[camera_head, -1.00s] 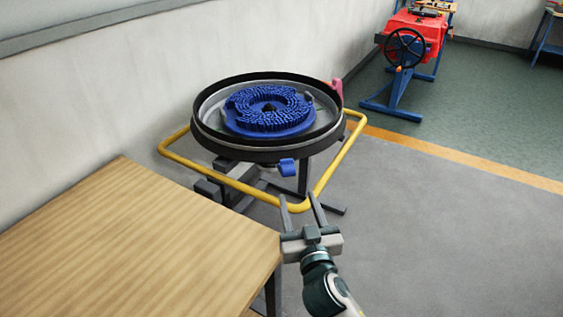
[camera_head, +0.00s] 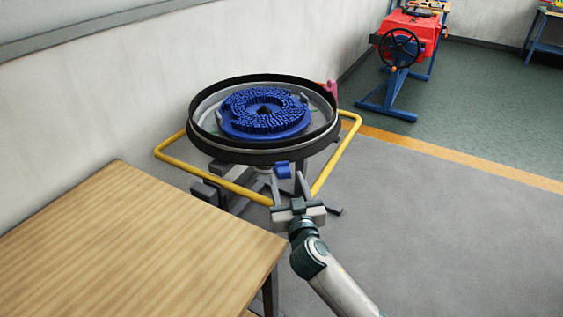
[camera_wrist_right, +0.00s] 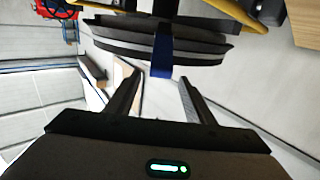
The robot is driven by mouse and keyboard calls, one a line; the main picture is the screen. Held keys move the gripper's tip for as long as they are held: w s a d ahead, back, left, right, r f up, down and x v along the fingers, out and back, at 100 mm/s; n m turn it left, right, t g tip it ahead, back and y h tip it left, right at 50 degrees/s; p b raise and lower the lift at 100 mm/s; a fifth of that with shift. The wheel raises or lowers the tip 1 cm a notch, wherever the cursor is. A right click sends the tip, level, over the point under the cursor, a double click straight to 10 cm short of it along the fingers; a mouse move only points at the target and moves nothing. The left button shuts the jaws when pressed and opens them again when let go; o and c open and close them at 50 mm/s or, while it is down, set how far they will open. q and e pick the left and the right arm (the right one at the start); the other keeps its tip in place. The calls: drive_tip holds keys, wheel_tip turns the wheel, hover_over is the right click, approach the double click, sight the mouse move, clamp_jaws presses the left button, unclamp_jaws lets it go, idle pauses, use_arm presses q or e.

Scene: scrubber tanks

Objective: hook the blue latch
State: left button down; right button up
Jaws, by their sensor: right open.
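The blue latch (camera_head: 282,169) hangs at the near lower edge of the round black-rimmed tank (camera_head: 222,153). My right gripper (camera_head: 288,181) is open, just below the latch in the head view, with its fingers pointing toward it. In the right wrist view the blue latch (camera_wrist_right: 162,55) hangs beyond the gap between the two fingers of my right gripper (camera_wrist_right: 160,78). The fingers look apart from the latch, with nothing between them. The tank's dark rim (camera_wrist_right: 120,45) also shows there. I cannot tell whether the latch is hooked. My left gripper is not in view.
A yellow tube frame (camera_head: 335,163) surrounds the tank, close to my right gripper. A wooden table (camera_head: 130,240) fills the lower left. A blue ring brush (camera_head: 262,112) lies in the tank. A pink-red part (camera_head: 332,88) is on the far rim. The grey floor at right is clear.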

sight(283, 168)
drive_tip(key=w, duration=0.7)
drive_tip(key=shift+w+a+p, duration=0.3)
drive_tip(key=shift+w+a, duration=0.05)
drive_tip(key=shift+a, duration=0.05)
drive_tip(key=shift+w, duration=0.35)
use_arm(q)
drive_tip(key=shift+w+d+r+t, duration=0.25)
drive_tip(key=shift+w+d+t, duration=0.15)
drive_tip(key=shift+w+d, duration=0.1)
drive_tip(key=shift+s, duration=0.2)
use_arm(e)
drive_tip(key=shift+c, duration=0.2)
